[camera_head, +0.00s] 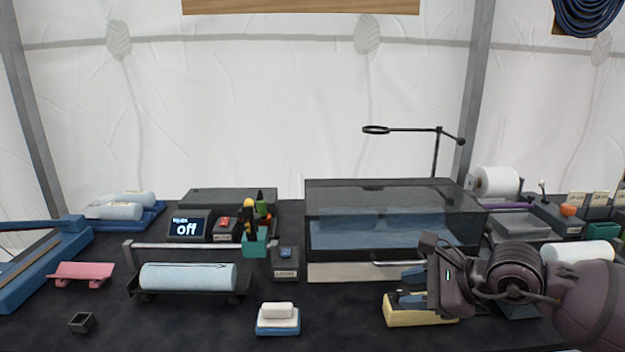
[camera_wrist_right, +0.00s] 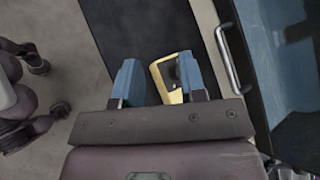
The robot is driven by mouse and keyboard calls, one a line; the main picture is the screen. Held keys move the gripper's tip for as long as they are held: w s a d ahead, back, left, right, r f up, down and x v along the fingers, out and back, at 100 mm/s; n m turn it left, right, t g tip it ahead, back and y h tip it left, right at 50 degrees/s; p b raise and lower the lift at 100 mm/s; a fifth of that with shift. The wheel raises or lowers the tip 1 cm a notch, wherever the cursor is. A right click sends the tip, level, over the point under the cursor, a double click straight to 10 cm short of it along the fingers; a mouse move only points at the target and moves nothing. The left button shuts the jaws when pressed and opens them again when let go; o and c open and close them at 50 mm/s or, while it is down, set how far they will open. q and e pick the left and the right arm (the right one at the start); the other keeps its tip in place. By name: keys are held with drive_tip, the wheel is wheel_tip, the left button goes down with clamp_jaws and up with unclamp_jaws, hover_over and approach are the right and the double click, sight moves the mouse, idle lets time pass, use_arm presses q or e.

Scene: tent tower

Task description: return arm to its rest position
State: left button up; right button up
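My right arm comes in from the right in the head view. Its gripper (camera_head: 408,287) points left, above a pale yellow open box (camera_head: 430,317) on the table. In the right wrist view the two blue fingers (camera_wrist_right: 158,68) stand apart, with nothing clasped between them. The yellow box (camera_wrist_right: 157,73) shows beyond the gap, below the fingers. I cannot tell from these views exactly how high the gripper is above the box. My left gripper is not in view.
A glass-lidded tank (camera_head: 350,270) with a metal handle (camera_wrist_right: 232,58) stands close by the right gripper. A white block on a blue tray (camera_head: 278,328), a blue roll on a black stand (camera_head: 188,277) and a pink rest (camera_head: 80,272) lie left.

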drive_tip(key=s+a+f+m+y, duration=0.3)
drive_tip(key=s+a+m+y, duration=0.2)
drive_tip(key=s+m, duration=0.15)
drive_tip(key=s+d+f+n+t+h+p, duration=0.1)
drive_tip(key=s+d+f+n+t+h, duration=0.1)
drive_tip(key=s+d+f+n+h, duration=0.4)
drive_tip(key=s+d+f+n+t+h+p, duration=0.1)
drive_tip(key=s+d+f+n+h, duration=0.6)
drive_tip(key=s+f+n, duration=0.8)
wheel_tip(320, 180, down, 4)
drive_tip(key=n+t, duration=0.1)
drive_tip(key=n, duration=0.4)
drive_tip(key=shift+s+d+h+p, duration=0.2)
drive_tip(key=shift+s+h+p, duration=0.1)
drive_tip(key=shift+p, duration=0.1)
